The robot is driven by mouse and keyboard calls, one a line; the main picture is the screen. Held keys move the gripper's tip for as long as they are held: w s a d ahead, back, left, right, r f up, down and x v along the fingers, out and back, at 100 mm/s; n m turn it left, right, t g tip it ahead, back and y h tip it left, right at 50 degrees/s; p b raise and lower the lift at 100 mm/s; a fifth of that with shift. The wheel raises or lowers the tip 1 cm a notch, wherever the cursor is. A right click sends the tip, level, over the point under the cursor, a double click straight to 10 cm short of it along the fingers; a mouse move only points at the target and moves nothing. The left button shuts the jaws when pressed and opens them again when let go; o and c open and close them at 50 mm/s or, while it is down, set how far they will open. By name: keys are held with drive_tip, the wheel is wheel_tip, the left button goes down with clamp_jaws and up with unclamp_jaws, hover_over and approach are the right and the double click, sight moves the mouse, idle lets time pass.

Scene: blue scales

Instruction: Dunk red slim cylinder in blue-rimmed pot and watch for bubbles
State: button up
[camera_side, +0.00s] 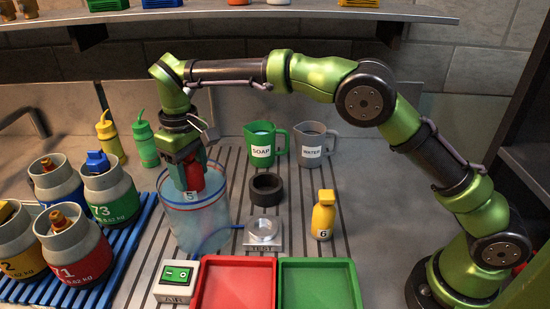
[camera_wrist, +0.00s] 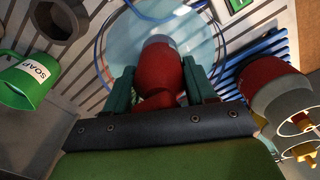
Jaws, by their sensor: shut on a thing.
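My gripper (camera_side: 189,163) is shut on a slim red cylinder (camera_side: 195,180) with a pale band marked 5. In the wrist view the cylinder (camera_wrist: 160,75) sits between the two green fingers of my gripper (camera_wrist: 164,84). The see-through pot (camera_side: 203,230) has a blue rim with red on it and stands left of centre on the counter. The cylinder is upright at the pot's mouth, its lower end around rim level; I cannot tell how far inside it is. The pot's round rim shows around the cylinder in the wrist view (camera_wrist: 222,40). No bubbles are discernible.
A test stand (camera_side: 263,235), switch box (camera_side: 178,279), red tray (camera_side: 236,262) and green tray (camera_side: 318,262) are near the pot. Several numbered cylinders stand on a blue rack (camera_side: 125,262) at left. Soap (camera_side: 266,158) and water (camera_side: 311,162) jugs stand behind, with a yellow bottle (camera_side: 323,220) right.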

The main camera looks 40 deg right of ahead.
drive_tip(key=shift+f, duration=4.4)
drive_tip(key=shift+r, duration=8.25)
drive_tip(key=shift+w+r, duration=0.1)
drive_tip(key=shift+r, duration=1.25)
